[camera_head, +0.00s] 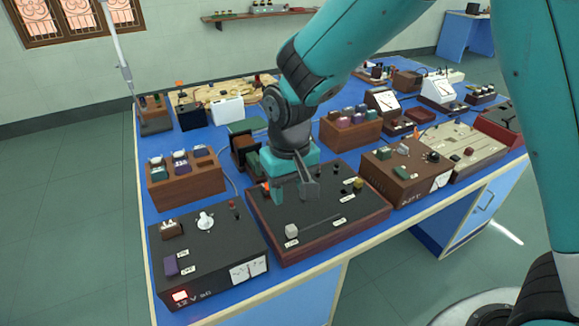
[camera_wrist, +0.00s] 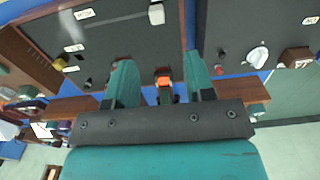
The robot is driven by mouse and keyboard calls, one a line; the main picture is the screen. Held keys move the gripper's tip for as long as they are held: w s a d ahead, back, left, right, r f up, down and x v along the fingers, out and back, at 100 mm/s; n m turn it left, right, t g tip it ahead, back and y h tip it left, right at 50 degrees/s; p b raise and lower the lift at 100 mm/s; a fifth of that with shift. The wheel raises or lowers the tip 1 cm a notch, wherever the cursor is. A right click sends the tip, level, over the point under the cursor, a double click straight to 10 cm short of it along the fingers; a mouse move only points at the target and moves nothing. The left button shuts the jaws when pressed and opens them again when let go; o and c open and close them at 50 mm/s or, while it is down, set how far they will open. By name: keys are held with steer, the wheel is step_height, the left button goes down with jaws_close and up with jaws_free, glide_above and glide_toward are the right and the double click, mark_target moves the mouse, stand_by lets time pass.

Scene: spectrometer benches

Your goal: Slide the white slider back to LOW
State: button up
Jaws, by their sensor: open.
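The white slider (camera_head: 292,231) is a pale block near the front left corner of a dark panel with a wooden frame (camera_head: 262,222). A thin slot runs from it to the right. A small label (camera_head: 291,243) sits just in front of it; I cannot read it surely. The slider also shows at the top of the wrist view (camera_wrist: 156,13). My gripper (camera_head: 291,190) is open and empty over the rear left part of the panel, behind the slider and apart from it. Its two fingers also show in the wrist view (camera_wrist: 162,85).
A black power box (camera_head: 207,257) with a white knob stands left of the panel. A brown box with a meter (camera_head: 405,168) stands close on the right. A wooden block with switches (camera_head: 186,180) is behind left. An orange-topped part (camera_wrist: 164,83) shows between my fingers.

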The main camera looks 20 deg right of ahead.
step_height(320, 180, up, 6)
steer(key=shift+f, duration=0.1)
steer(key=shift+s, duration=0.1)
steer(key=s+d+r+n+y, duration=0.1)
steer(key=s+r+n+y, duration=0.1)
steer(key=s, duration=0.7)
steer(key=s+d+r+n+y, duration=0.1)
steer(key=s+r, duration=0.4)
steer(key=s, duration=0.5)
steer(key=shift+s+d+n+y, duration=0.2)
steer(key=shift+d+n+y, duration=0.3)
steer(key=shift+n, duration=0.4)
steer(key=shift+a+r, duration=0.1)
steer(key=shift+r, duration=0.05)
